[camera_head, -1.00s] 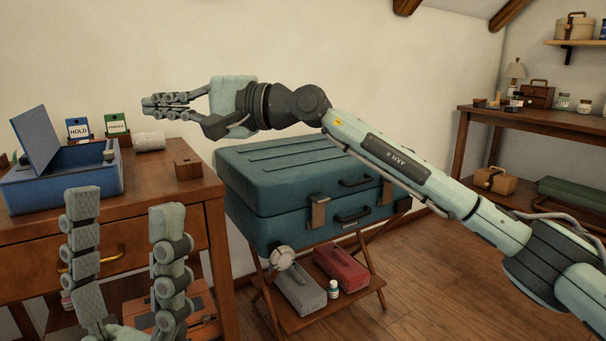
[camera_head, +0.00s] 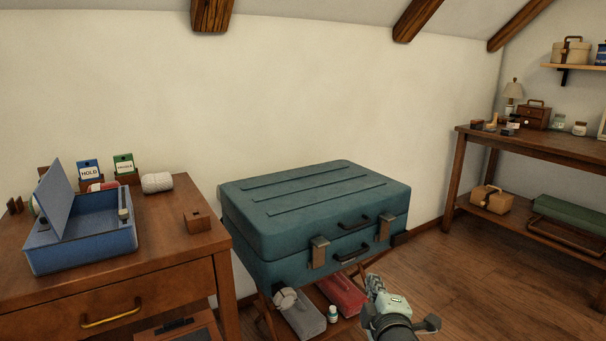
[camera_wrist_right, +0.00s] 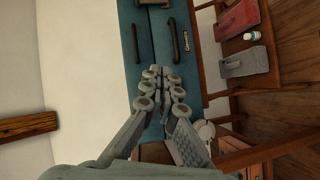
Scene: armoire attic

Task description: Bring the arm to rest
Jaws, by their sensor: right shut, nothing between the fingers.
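My right gripper (camera_head: 378,287) shows at the bottom of the head view, in front of the lower right of the teal suitcase and its folding stand. It is shut and empty. In the right wrist view its fingers (camera_wrist_right: 163,77) meet in front of the teal suitcase (camera_wrist_right: 148,60). Most of my right arm lies below the head view's edge. My left gripper does not show in the head view.
The closed teal suitcase (camera_head: 310,205) rests on a folding stand with red and grey cases below. A blue open box (camera_head: 90,255) and a small wooden block (camera_head: 198,219) are on the left desk. A workbench (camera_head: 540,142) stands at right. Floor between is clear.

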